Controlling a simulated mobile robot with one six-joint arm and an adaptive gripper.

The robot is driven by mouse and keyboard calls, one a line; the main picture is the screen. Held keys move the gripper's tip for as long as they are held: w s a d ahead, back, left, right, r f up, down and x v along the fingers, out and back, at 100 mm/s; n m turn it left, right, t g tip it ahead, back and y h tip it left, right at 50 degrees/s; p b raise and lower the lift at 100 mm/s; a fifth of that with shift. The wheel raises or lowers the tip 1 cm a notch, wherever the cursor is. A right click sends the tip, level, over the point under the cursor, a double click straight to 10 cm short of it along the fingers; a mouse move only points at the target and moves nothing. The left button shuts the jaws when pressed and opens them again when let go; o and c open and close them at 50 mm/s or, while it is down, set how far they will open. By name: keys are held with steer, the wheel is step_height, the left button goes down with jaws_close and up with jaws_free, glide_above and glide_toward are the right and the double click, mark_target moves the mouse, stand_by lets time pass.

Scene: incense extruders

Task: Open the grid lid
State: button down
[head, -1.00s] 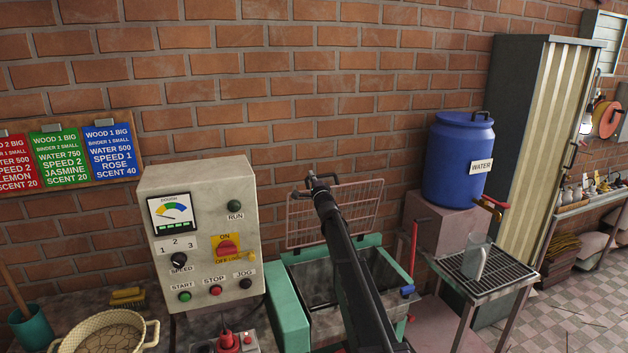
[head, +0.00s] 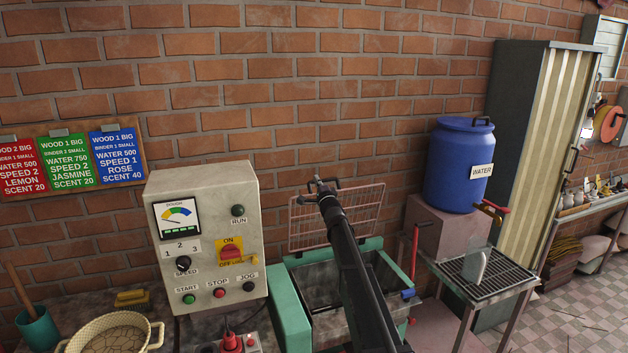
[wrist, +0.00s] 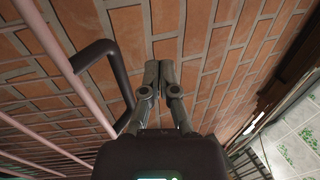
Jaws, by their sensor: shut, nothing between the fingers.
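The grid lid (head: 366,208) is a pinkish wire grid that stands raised, nearly upright, at the back of the green-edged mixer trough (head: 293,309). Its bars (wrist: 60,68) also show at the left of the wrist view. A dark bent handle (wrist: 97,57) sticks out from the grid beside my gripper. My gripper (head: 318,184) is at the top left part of the lid in the head view. In the wrist view my gripper (wrist: 160,68) has its fingers together with nothing between them. The handle is left of the fingers, apart from them there.
A control box (head: 206,245) with dial and buttons stands left of the trough. A blue water barrel (head: 459,165) stands on a block to the right, beside a grated stand (head: 478,278) with a clear jug (head: 476,264). The brick wall is close behind the lid.

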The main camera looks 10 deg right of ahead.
steer(key=s+d+r+p, duration=0.2)
steer(key=s+r+p, duration=0.1)
steer(key=s, duration=0.5)
steer(key=shift+s+r, duration=0.25)
steer(key=shift+s, duration=0.05)
steer(key=shift+d, duration=0.1)
steer(key=s+d+f+n+g+h+b, duration=0.1)
steer(key=s+d+f+n+g+h, duration=0.25)
steer(key=s+f, duration=0.55)
steer(key=s+d+f+n+g+h, duration=0.1)
steer(key=s+d+f+g+h, duration=0.1)
steer(key=s+f+g+h, duration=0.35)
steer(key=s+a+f+n+g+y, duration=0.1)
steer(key=s+f+n+g, duration=0.2)
steer(key=s, duration=0.7)
steer(key=s+a+f+n+g+y+b, duration=0.1)
steer(key=s+f+n+g, duration=0.3)
steer(key=s, duration=0.7)
steer(key=s+a+f+n+g+y, duration=0.2)
steer(key=s+f+n+g, duration=0.2)
steer(key=s, duration=0.7)
steer(key=shift+f+g, duration=0.6)
steer(key=shift+f, duration=0.2)
